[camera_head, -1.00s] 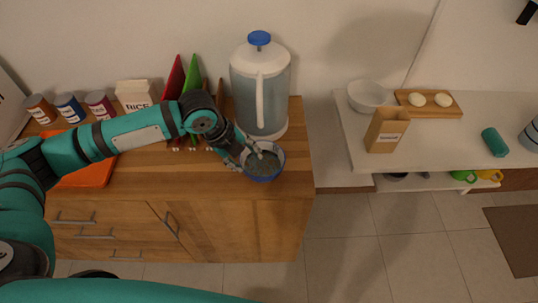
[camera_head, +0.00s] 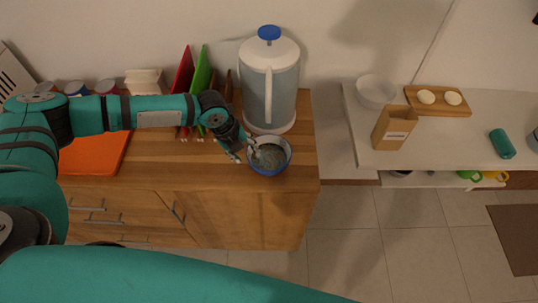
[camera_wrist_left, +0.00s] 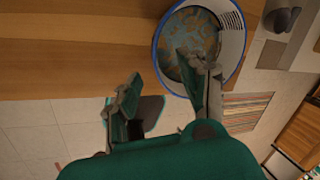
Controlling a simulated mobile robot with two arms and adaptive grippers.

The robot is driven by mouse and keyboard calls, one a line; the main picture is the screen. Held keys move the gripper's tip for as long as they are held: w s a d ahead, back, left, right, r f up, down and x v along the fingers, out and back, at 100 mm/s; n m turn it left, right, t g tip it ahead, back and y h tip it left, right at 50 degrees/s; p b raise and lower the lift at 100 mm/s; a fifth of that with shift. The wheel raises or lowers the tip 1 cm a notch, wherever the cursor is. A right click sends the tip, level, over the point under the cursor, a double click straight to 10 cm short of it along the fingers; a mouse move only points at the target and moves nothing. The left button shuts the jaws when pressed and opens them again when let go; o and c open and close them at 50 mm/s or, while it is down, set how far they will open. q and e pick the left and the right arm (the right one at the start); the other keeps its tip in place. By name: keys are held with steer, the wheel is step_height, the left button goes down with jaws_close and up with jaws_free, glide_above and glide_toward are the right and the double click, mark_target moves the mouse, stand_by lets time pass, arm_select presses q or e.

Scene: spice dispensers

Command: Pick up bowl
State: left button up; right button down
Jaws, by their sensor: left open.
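The bowl (camera_head: 272,160) is blue and white with a mottled inside. It stands upright near the right front of the wooden counter, in front of the jug. My left gripper (camera_head: 245,155) is open at the bowl's left rim. In the left wrist view, the bowl (camera_wrist_left: 203,28) is at top centre. There the gripper (camera_wrist_left: 163,68) has one finger overlapping the bowl's inside and the other outside its rim, to the left. I cannot tell whether either finger touches the bowl. My right gripper is out of view.
Red and green boards (camera_head: 200,78) lean at the wall. An orange mat (camera_head: 95,155) lies left. A white table (camera_head: 450,145) with a paper bag (camera_head: 393,128) stands right, across a gap.

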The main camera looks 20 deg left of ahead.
mark_target(249, 159)
arm_select(q)
steer(key=p+x, duration=0.2)
steer(key=x, duration=0.3)
steer(key=shift+s+d+f, duration=0.15)
steer(key=shift+f, duration=0.25)
jaws_close()
